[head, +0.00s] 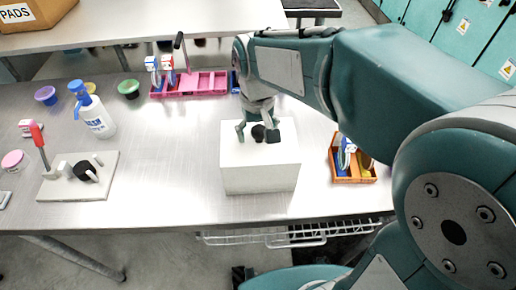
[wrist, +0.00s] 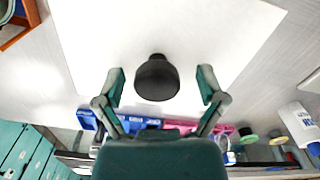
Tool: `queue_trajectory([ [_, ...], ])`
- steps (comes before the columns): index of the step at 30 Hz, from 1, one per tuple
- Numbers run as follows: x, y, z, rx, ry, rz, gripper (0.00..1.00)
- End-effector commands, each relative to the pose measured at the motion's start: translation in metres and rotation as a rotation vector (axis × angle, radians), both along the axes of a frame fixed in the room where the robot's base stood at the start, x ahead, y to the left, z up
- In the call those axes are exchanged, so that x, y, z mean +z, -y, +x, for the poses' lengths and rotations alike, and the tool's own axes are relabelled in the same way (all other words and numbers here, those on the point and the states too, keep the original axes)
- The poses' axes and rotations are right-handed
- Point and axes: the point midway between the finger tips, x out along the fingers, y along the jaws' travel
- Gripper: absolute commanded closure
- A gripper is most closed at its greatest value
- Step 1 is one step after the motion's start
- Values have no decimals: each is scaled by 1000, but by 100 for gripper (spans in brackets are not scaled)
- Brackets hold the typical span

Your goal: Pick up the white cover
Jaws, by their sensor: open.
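The white cover (head: 258,172) is a white box-shaped cover standing on the metal table, right of the table's middle in the head view. A round black knob (head: 259,132) stands on its top. In the wrist view the white cover (wrist: 215,30) fills the upper middle, and the black knob (wrist: 157,80) lies between the fingers. My gripper (head: 258,135) is over the cover's top at the knob. In the wrist view my gripper (wrist: 160,85) is open, with a gap on each side of the knob. What is under the cover is hidden.
An orange tray (head: 352,179) is right of the cover. A pink tray (head: 190,84) is behind it on the left. The table between board and cover is clear.

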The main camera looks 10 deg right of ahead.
Motion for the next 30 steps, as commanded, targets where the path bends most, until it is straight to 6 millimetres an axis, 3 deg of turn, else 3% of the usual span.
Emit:
queue_trajectory([
  [6,-1,0,0,0,1,1,10],
  [7,-1,0,0,0,1,0,15],
  [12,-1,0,0,0,1,0,91],
  [13,-1,0,0,0,1,0,100],
  [23,-1,0,0,0,-1,0,100],
  [26,7,0,0,0,1,0,100],
  [30,33,0,1,0,5,1,100],
])
